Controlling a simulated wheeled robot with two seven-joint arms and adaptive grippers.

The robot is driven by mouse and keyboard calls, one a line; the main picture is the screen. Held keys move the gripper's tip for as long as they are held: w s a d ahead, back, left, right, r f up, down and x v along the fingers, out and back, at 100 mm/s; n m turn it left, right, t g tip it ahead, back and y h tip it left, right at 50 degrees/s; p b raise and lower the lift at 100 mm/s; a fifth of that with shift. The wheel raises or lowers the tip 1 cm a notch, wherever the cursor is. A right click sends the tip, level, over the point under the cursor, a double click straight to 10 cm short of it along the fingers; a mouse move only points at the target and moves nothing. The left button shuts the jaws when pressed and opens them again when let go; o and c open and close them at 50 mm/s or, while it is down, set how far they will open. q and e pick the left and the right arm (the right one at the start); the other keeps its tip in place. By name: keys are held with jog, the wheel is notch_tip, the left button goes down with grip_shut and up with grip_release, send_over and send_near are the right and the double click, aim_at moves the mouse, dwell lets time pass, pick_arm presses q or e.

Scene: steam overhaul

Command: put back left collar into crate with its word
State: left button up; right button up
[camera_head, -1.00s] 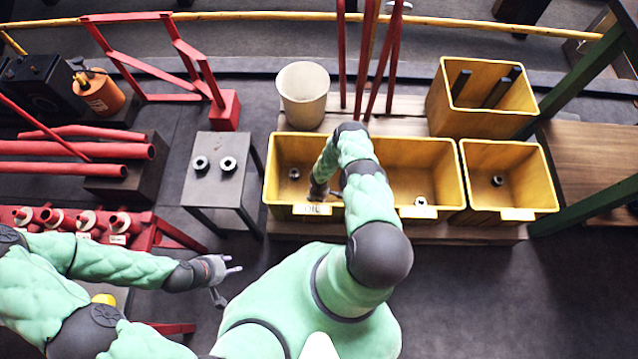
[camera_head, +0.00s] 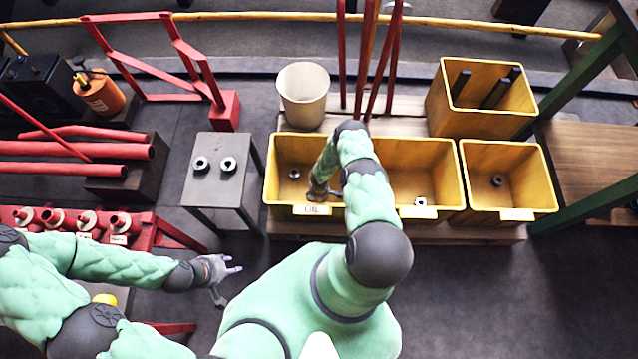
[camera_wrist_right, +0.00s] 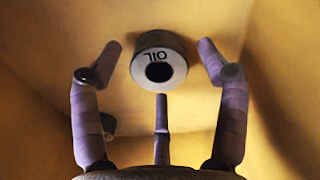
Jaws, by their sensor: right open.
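My right gripper (camera_head: 325,193) reaches down into the yellow crate labelled OIL (camera_head: 312,210). In the right wrist view its fingers (camera_wrist_right: 160,75) are spread open around a grey collar marked OIL (camera_wrist_right: 158,60), which lies apart from them on a yellow surface. A second ring-like part (camera_wrist_right: 108,123) shows partly behind a finger. In the head view one collar (camera_head: 294,173) lies at the left of the OIL crate. Two more collars, a left one (camera_head: 201,163) and a right one (camera_head: 228,165), lie on the small grey table. My left gripper (camera_head: 228,280) is open and empty over the floor.
A middle yellow compartment (camera_head: 435,155) and a right yellow crate (camera_head: 540,195) each hold a collar. A taller yellow crate (camera_head: 435,105) with dark bars and a cream bucket (camera_head: 303,95) stand behind. A red rack (camera_head: 150,235) stands at left.

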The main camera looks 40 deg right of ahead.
notch_tip(320, 180, up, 11)
jog(key=p, duration=0.6)
jog(key=shift+r, duration=0.2)
